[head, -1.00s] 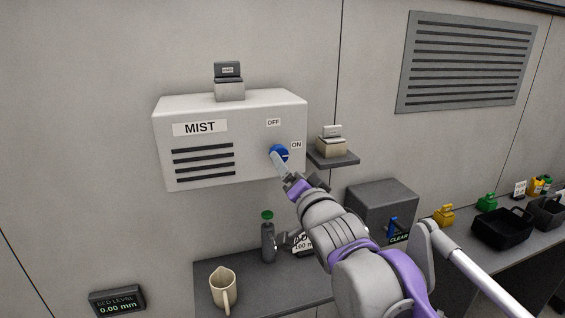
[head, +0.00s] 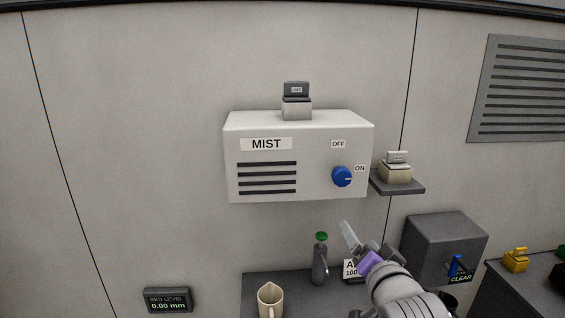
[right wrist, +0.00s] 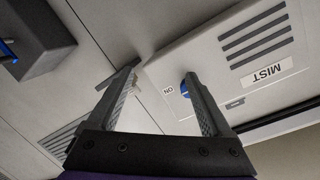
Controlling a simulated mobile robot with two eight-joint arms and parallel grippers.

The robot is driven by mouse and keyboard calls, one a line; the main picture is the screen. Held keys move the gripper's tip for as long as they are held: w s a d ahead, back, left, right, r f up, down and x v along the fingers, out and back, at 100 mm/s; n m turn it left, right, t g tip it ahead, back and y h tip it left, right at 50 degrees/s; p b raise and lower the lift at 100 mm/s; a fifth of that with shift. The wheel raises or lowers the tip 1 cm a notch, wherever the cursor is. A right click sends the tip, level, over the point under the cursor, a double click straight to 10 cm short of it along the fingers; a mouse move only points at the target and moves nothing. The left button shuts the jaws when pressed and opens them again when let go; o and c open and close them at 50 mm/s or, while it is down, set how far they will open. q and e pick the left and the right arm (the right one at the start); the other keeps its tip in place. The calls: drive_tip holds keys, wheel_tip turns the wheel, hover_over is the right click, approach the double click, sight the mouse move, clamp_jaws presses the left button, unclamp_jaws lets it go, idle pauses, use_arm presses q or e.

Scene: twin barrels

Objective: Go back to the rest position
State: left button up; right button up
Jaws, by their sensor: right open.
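The blue knob (head: 342,177) is on the front of the white MIST box (head: 232,160). Its pale mark points right, toward the ON label. My right gripper (head: 348,238) is open and empty, below the knob and apart from it. In the right wrist view, my right gripper's two fingers (right wrist: 160,88) stand wide apart with nothing held. The blue knob (right wrist: 184,88) shows there beside the right-hand finger, partly hidden by it. My left gripper is not in view.
A small shelf (head: 405,188) with a beige block juts out right of the box. Below are a counter (head: 258,285) with a jug (head: 270,299) and a green-topped bottle (head: 320,262). A grey box (head: 435,240) with a blue lever stands right.

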drive_tip(key=s+f+n+g, duration=0.4)
drive_tip(key=s+f, duration=0.7)
drive_tip(key=f, duration=0.4)
drive_tip(key=s+f+n+g+p, duration=0.1)
drive_tip(key=s+f+n+g, duration=0.2)
drive_tip(key=s+f+g, duration=0.3)
drive_tip(key=s+a+f, duration=0.1)
drive_tip(key=s+f, duration=0.4)
drive_tip(key=f, duration=0.4)
drive_tip(key=shift+s+f+n+g, duration=0.15)
drive_tip(key=shift+s+n+g, duration=0.15)
drive_tip(key=shift+s+n, duration=0.1)
